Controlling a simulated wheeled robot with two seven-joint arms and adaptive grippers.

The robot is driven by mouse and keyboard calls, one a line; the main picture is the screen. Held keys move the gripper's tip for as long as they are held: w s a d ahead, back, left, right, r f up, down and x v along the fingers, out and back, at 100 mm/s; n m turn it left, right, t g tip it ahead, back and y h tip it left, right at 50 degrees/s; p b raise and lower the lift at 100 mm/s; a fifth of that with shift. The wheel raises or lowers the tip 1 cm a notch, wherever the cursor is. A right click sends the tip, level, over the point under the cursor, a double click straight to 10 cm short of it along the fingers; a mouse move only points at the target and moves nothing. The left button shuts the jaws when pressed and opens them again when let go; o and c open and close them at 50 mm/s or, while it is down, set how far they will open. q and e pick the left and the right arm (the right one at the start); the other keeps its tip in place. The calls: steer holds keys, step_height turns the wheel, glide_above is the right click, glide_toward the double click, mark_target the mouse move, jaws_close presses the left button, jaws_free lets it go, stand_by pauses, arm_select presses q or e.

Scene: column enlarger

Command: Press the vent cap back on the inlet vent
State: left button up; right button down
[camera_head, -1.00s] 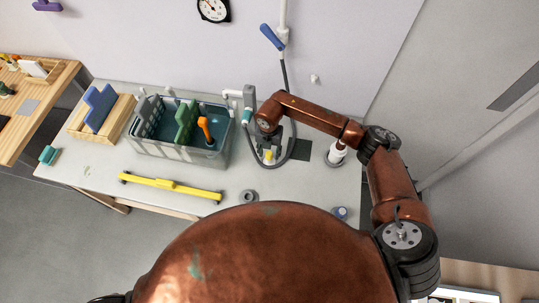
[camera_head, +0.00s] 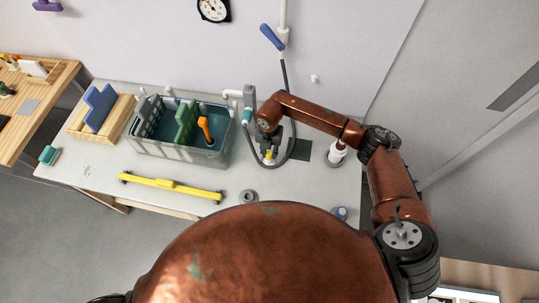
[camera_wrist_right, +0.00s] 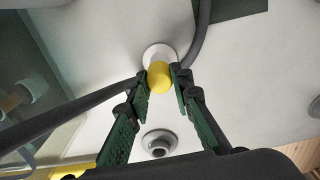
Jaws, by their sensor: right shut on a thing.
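A small yellow cap (camera_wrist_right: 160,78) sits between the fingertips of my right gripper (camera_wrist_right: 160,80). The gripper is shut on it. A white round piece (camera_wrist_right: 157,53) shows right behind the cap in the wrist view; I cannot tell whether the two touch. In the head view my right gripper (camera_head: 269,150) points down at the table, and a bit of the yellow cap (camera_head: 268,156) shows below it. A grey ring-shaped fitting with a dark centre (camera_head: 248,196) stands apart on the table, and it also shows in the wrist view (camera_wrist_right: 158,145). My left gripper is out of view.
A dark hose (camera_head: 291,110) loops around the gripper's spot. A clear tub (camera_head: 165,149) with green and orange items stands to the left. A yellow bar (camera_head: 170,186) lies in front of it. A white cylinder (camera_head: 338,150) stands to the right.

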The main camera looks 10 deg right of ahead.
steer(key=shift+r+p, duration=0.3)
steer(key=shift+r, duration=0.1)
stand_by(0.7)
steer(key=shift+r+p, duration=1.5)
steer(key=shift+r, duration=0.85)
steer(key=shift+r+p, duration=0.95)
steer(key=shift+r, duration=0.5)
steer(key=shift+r+p, duration=1.65)
steer(key=shift+r, duration=1.2)
step_height(320, 180, up, 16)
steer(key=r+p, duration=0.1)
steer(key=p, duration=0.7)
glide_above(269, 153)
steer(key=shift+w+a+f+b, duration=0.1)
steer(key=shift+w+a+b, duration=0.6)
steer(key=shift+w+b, duration=1.5)
steer(key=shift+w+a+f+b, duration=0.1)
steer(key=shift+w+a+b, duration=0.7)
steer(key=shift+w, duration=2.65)
steer(key=shift+w+a+f+b, duration=0.1)
steer(key=shift+w+a+b, duration=0.5)
steer(key=shift+w+b, duration=1.6)
steer(key=shift+w+f, duration=0.3)
steer(key=shift+f, duration=0.45)
steer(key=shift+w+f, duration=0.25)
steer(key=shift+f, duration=0.45)
